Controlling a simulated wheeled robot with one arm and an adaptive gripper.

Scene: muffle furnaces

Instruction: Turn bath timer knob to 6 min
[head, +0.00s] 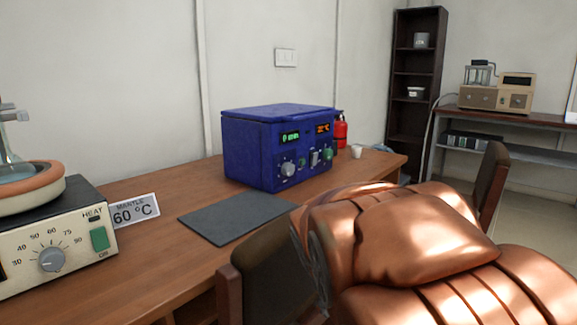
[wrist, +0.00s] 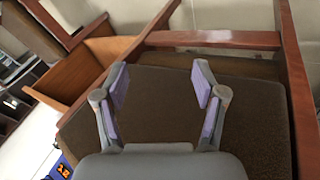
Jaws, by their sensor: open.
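The blue bath (head: 250,150) stands on the wooden bench in the head view. Its left display (head: 290,137) glows green and seems to read 0 min; its right display (head: 323,128) glows orange. The round grey timer knob (head: 288,169) sits under the green display. A second knob (head: 315,158) is to its right. My gripper (wrist: 160,75) is open and empty in the wrist view, over a brown chair seat, away from the bath. A corner of the bath (wrist: 63,169) shows at the lower left there. I cannot make out my gripper in the head view.
A dark mat (head: 237,217) lies in front of the bath. A chair (head: 265,270) and a large copper-brown padded shape (head: 420,235) stand before the bench. A red extinguisher (head: 341,132) is behind.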

